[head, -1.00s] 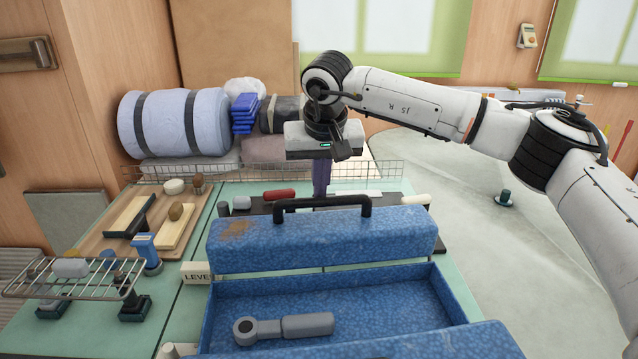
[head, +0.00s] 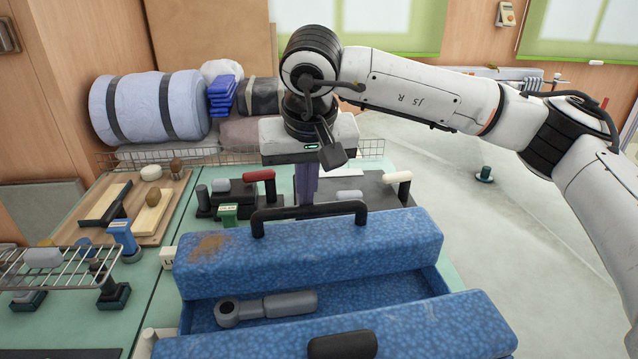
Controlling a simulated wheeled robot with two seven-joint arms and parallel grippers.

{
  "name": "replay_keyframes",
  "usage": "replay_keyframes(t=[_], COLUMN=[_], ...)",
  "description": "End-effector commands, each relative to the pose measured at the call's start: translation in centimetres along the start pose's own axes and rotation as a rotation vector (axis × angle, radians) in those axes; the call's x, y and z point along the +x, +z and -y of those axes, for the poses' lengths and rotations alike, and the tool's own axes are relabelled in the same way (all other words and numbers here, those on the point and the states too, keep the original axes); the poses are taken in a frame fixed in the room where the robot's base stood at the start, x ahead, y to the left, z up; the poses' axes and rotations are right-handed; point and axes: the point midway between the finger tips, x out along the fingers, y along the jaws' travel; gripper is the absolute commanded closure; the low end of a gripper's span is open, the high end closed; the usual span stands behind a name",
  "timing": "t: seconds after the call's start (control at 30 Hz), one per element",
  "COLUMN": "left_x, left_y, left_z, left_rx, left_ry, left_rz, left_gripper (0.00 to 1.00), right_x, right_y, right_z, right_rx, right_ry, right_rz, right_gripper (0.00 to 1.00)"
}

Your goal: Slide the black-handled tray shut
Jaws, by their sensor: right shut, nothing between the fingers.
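The blue tray (head: 350,245) has a black bar handle (head: 310,214) and a worn brown patch. It lies across the rear of a blue box (head: 430,325), leaving a narrow open gap at the front. A grey wrench-like tool (head: 268,307) lies in that gap, inside the box. My right gripper (head: 306,195) points down just behind the black handle, its purple fingers shut and empty. Its fingertips are partly hidden by the handle and tray, so I cannot tell whether they touch. My left gripper is not in view.
Red-handled (head: 259,176) and white-handled (head: 398,178) items stand on a dark strip behind the tray. A wire rack (head: 75,265) and a wooden board (head: 150,200) are at the left. A blue roll (head: 150,106) lies behind. A black grip (head: 342,345) is on the box front.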

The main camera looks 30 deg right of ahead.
Motion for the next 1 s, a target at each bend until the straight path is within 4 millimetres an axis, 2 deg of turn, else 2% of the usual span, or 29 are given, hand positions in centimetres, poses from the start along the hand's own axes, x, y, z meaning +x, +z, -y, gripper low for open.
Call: replay_keyframes(t=[0.13, 0.23, 0.5, 0.63, 0.8, 1.0], left_x=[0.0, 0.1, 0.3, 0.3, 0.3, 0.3], left_y=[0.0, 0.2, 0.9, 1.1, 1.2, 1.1], left_z=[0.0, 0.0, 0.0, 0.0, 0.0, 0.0], left_rx=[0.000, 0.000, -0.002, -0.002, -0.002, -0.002], left_ry=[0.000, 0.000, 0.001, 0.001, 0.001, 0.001], left_rz=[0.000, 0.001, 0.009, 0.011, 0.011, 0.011], left_gripper=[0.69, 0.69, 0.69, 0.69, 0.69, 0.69], right_x=[-0.5, -1.7, -7.0, -9.0, -10.2, -10.4], right_y=[0.0, -0.1, -0.1, 0.0, 0.0, 0.0], right_z=[0.0, -0.1, -0.1, -0.1, -0.2, -0.2], right_rx=[0.001, 0.003, 0.003, 0.002, 0.003, 0.003], right_ry=[-0.002, -0.002, -0.002, 0.000, 0.001, 0.001], right_rz=[-0.002, -0.004, -0.004, -0.002, -0.001, 0.000], right_gripper=[1.00, 1.00, 1.00, 1.00, 1.00, 1.00])
